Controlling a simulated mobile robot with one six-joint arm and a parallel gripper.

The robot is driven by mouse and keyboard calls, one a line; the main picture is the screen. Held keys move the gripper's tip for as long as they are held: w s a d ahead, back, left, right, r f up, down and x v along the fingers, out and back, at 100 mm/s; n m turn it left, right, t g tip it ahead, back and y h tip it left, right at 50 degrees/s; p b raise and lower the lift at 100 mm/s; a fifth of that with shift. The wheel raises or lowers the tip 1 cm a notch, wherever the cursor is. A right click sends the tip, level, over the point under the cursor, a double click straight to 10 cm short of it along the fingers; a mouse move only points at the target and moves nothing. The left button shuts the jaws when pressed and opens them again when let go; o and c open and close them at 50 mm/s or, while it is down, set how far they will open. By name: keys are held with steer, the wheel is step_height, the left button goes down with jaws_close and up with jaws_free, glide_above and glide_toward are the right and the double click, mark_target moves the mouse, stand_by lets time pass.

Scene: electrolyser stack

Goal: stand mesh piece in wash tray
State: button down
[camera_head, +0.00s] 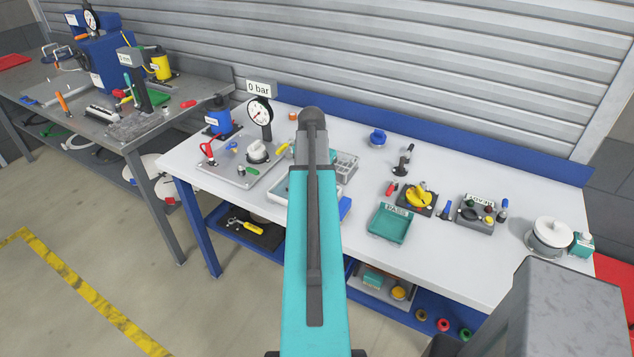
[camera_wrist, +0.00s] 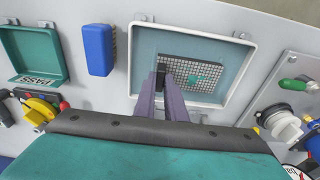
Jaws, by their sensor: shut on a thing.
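The grey mesh piece (camera_wrist: 212,72), a fine grid with a small teal patch, shows in the wrist view inside the pale-rimmed wash tray (camera_wrist: 138,60). My gripper (camera_wrist: 169,68) is shut on the mesh piece near its left end. The fingers reach in over the tray's near rim. I cannot tell whether the mesh piece touches the tray floor.
A blue block (camera_wrist: 98,50) lies left of the tray in the wrist view, and beyond it a teal PASS tray (camera_wrist: 33,75). A grey plate with a white knob (camera_wrist: 278,120) is close on the right. The head view shows a pressure gauge (camera_head: 260,111) standing behind that plate.

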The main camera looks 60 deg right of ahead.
steer(key=shift+f+b, duration=0.35)
steer(key=shift+f, duration=0.55)
stand_by(0.8)
steer(key=c, duration=1.7)
jaws_free()
steer(key=shift+c, duration=0.2)
steer(key=shift+r, duration=0.15)
step_height(320, 180, up, 14)
steer(key=a+b, duration=0.1)
steer(key=b, duration=0.2)
steer(key=shift+a+f+b, duration=0.25)
steer(key=shift+a+b, duration=0.05)
steer(key=shift+a, duration=0.05)
